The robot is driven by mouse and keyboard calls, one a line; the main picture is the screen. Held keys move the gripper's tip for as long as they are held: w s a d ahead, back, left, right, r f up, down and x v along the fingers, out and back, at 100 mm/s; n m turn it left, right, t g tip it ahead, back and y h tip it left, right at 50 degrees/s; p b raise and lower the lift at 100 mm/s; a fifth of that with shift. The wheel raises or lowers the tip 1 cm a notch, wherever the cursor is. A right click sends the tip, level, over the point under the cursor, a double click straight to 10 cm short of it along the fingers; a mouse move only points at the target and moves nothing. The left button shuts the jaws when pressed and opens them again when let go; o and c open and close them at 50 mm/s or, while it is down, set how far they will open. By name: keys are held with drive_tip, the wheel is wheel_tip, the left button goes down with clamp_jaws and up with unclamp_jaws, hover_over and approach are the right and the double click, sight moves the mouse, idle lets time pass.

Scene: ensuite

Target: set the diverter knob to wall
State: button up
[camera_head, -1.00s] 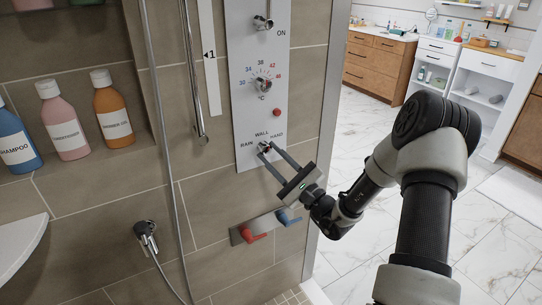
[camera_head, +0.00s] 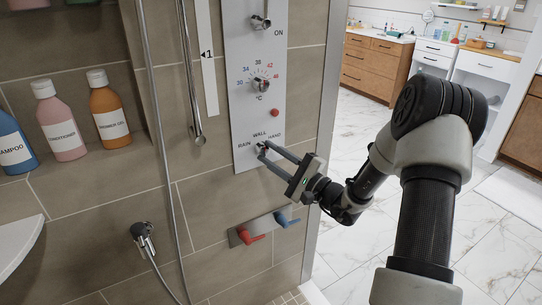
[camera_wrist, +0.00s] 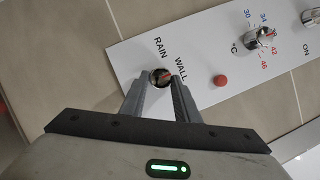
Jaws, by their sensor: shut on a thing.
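The diverter knob (camera_head: 262,147) is a small chrome knob low on the white panel, under the labels RAIN, WALL and HAND. My gripper (camera_head: 264,151) has its two grey fingers closed around it, reaching in from the lower right. In the wrist view the knob (camera_wrist: 160,78) sits between the fingertips and partly shows. A red mark on it lies on the side facing the WALL label (camera_wrist: 181,69); its exact angle is hard to tell. The RAIN label (camera_wrist: 160,47) is readable there, and the HAND label is hidden in that view.
Above the knob on the panel are a red button (camera_head: 275,112), a temperature dial (camera_head: 261,86) and an ON knob (camera_head: 261,22). Below are red (camera_head: 250,237) and blue (camera_head: 287,220) levers. A shower hose (camera_head: 158,140) hangs left. Open floor lies right.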

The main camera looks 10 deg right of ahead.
drive_tip(key=o, duration=1)
drive_tip(key=shift+o, duration=0.2)
drive_tip(key=p+v, duration=0.1)
drive_tip(key=v, duration=1.6)
drive_tip(key=shift+s, duration=0.2)
drive_tip(key=shift+d, duration=0.1)
